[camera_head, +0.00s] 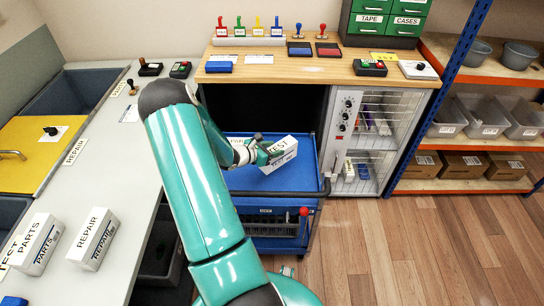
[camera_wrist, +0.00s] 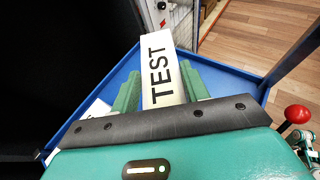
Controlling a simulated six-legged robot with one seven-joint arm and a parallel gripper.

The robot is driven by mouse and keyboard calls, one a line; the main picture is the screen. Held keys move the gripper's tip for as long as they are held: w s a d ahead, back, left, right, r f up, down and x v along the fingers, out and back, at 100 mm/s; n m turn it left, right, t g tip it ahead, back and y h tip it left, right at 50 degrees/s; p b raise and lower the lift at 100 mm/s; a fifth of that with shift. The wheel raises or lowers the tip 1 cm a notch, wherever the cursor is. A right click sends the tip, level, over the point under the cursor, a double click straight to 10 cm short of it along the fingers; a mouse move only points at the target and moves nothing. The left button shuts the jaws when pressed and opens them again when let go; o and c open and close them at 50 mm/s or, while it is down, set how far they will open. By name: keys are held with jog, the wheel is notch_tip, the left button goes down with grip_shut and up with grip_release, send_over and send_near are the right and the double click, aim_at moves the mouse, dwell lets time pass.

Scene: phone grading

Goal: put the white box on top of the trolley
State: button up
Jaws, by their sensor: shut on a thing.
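The white box (camera_head: 283,156) bears the word TEST and is tilted in the head view, over the top of the blue trolley (camera_head: 285,181). My gripper (camera_head: 266,152) is shut on the box. In the wrist view the box (camera_wrist: 161,68) is held between the two green fingers (camera_wrist: 160,90), with the trolley's blue top (camera_wrist: 122,68) below and around it. I cannot tell whether the box touches the trolley top. Part of the box is hidden by my gripper.
A wooden bench (camera_head: 305,71) with stamps stands behind the trolley. A glass-door cabinet (camera_head: 366,140) is to its right. Two white boxes, one marked REPAIR (camera_head: 93,239) and one marked PARTS (camera_head: 37,243), lie on the left counter (camera_head: 125,190). A red knob (camera_wrist: 297,114) stands at the trolley's corner.

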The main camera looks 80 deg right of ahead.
jog(key=d+f, duration=0.2)
jog(key=f, duration=0.1)
jog(key=w+d+f, duration=0.1)
jog(key=f, duration=0.1)
jog(key=shift+d, duration=0.4)
jog(key=shift+f, duration=1.5)
jog(key=shift+f, duration=0.15)
jog(key=o, duration=1.4)
jog(key=shift+o, duration=0.2)
jog(key=shift+w+a+r, duration=0.1)
jog(key=shift+r, duration=0.1)
jog(key=v, duration=0.7)
